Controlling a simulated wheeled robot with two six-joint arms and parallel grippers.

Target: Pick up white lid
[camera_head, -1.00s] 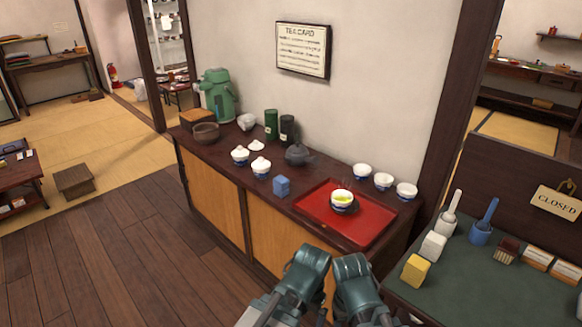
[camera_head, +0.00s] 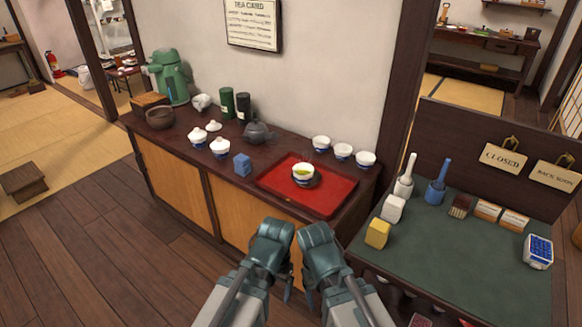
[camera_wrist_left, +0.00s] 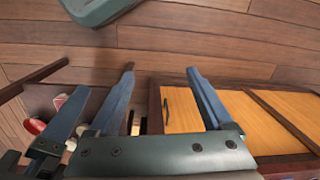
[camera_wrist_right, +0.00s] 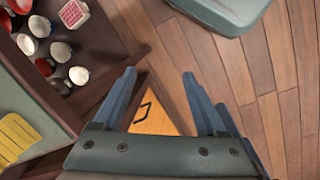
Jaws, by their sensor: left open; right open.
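A small white lid (camera_head: 214,126) lies on the dark top of the cabinet, behind two white cups with lids, a left one (camera_head: 198,137) and a right one (camera_head: 220,148). Both wrist views show no lid on the cabinet top. My left gripper (camera_wrist_left: 160,72) is open and empty, over the wooden floor and cabinet front. My right gripper (camera_wrist_right: 160,74) is open and empty. In the head view both grippers are low in front of the cabinet, well apart from the lid, and mostly hidden by my arms.
A blue box (camera_head: 242,165), a dark teapot (camera_head: 258,133) and a red tray (camera_head: 334,196) with a tea bowl (camera_head: 303,174) stand right of the lid. Dark canisters (camera_head: 227,103), a brown bowl (camera_head: 160,117) and a green pot (camera_head: 172,80) are behind and left. A green-topped counter (camera_head: 460,270) stands right.

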